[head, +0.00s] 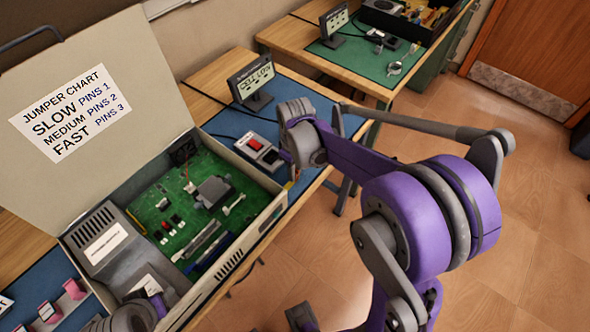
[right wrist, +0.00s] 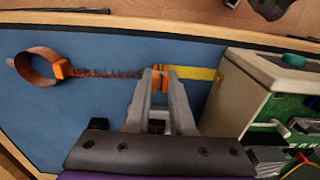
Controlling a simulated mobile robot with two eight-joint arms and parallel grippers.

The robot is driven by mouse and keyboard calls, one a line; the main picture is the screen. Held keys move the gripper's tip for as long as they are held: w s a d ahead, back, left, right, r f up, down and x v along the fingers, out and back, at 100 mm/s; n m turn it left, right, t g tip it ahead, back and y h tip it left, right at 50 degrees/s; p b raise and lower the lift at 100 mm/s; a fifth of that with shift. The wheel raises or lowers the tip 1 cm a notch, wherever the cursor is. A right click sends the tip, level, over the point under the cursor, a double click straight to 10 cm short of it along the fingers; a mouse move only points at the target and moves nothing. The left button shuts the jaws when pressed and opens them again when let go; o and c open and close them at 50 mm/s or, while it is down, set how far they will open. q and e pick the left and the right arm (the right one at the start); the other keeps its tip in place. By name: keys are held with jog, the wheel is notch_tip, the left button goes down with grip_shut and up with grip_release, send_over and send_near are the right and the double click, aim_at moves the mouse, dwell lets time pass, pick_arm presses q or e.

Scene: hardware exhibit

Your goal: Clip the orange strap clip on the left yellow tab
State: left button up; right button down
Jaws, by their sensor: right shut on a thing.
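In the right wrist view, my right gripper (right wrist: 161,74) is shut on the orange strap clip (right wrist: 163,80). A coiled orange cord (right wrist: 105,73) runs left from the clip to an orange wrist band (right wrist: 37,66) lying on the blue mat. A yellow tab (right wrist: 200,73) sticks out from the beige case (right wrist: 252,88) toward the clip. Its left end meets the clip between my fingers; I cannot tell whether the clip grips it. In the head view, my right wrist (head: 300,140) is beside the case's right end, and its fingertips are hidden. My left gripper's fingers do not show.
The case's lid (head: 95,95) stands open with a jumper chart; a green circuit board (head: 165,225) lies inside. A small box with a red switch (head: 258,150) and a display (head: 250,80) stand on the blue mat (head: 225,125). Another workbench (head: 300,35) stands behind.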

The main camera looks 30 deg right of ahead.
jog(key=c, duration=0.7)
grip_release()
jog(key=o, duration=0.3)
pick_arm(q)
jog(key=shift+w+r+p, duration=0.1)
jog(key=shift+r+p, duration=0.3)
pick_arm(e)
jog(key=shift+r, duration=0.65)
jog(key=shift+r+p, duration=1.7)
jog(key=shift+r, duration=1.3)
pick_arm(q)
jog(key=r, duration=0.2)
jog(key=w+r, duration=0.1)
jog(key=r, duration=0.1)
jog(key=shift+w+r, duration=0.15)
